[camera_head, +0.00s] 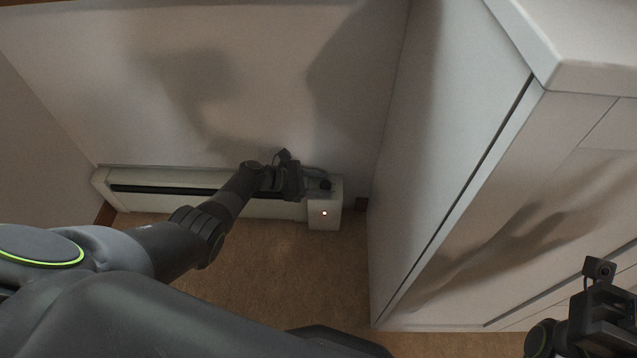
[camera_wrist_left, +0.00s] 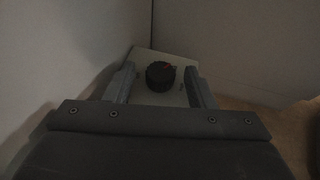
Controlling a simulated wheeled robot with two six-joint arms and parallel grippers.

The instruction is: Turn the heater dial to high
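The white baseboard heater (camera_head: 255,208) runs along the foot of the wall in the head view. Its control box (camera_head: 323,218) is at the right end, with a small lit orange-red light on the front. The black round dial (camera_head: 326,185) is on top of this box. In the left wrist view the dial (camera_wrist_left: 158,78) shows a red mark at its upper right. My left gripper (camera_head: 318,174) is over the box, its fingers open on either side of the dial with gaps showing. My right gripper (camera_head: 603,315) is at the lower right edge; its fingers are not clear.
A white cabinet (camera_head: 455,130) stands close to the right of the heater. The wall (camera_head: 270,80) rises behind the heater. Brown carpet (camera_head: 280,270) covers the clear floor in front of it.

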